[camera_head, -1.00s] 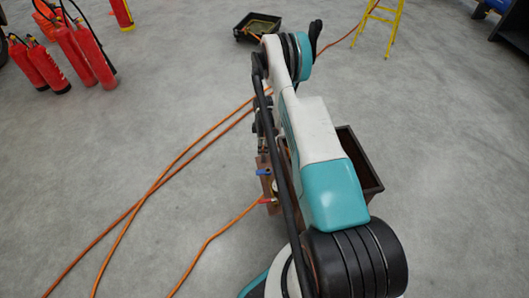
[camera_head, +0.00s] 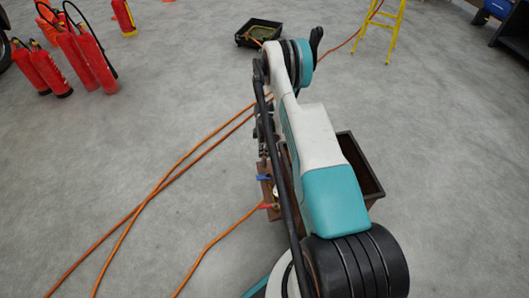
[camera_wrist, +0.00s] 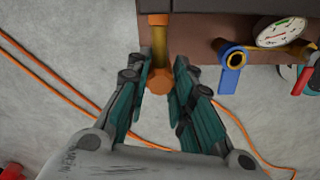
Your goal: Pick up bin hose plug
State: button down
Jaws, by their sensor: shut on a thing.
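In the wrist view, the bin hose plug (camera_wrist: 159,84) is an orange knob at the lower end of a short brass-coloured pipe on the brown bin (camera_wrist: 205,35). My gripper (camera_wrist: 162,72) has its two dark green fingers on either side of the plug and is shut on it. The plug is still in line with the pipe and I see no gap between them. In the head view, my arm covers the plug and most of the bin; the bin's right rim (camera_head: 372,170) shows beside the arm.
Right of the plug are a blue-handled valve (camera_wrist: 232,65), a round gauge (camera_wrist: 282,32) and a red handle (camera_wrist: 303,80). Orange hoses (camera_head: 165,180) cross the floor at left. Red extinguishers (camera_head: 80,55), a black tray (camera_head: 258,32) and a yellow ladder (camera_head: 386,25) stand farther off.

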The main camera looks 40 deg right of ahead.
notch_tip(320, 180, up, 19)
jog(key=p, duration=0.6)
jog(key=shift+r, duration=0.2)
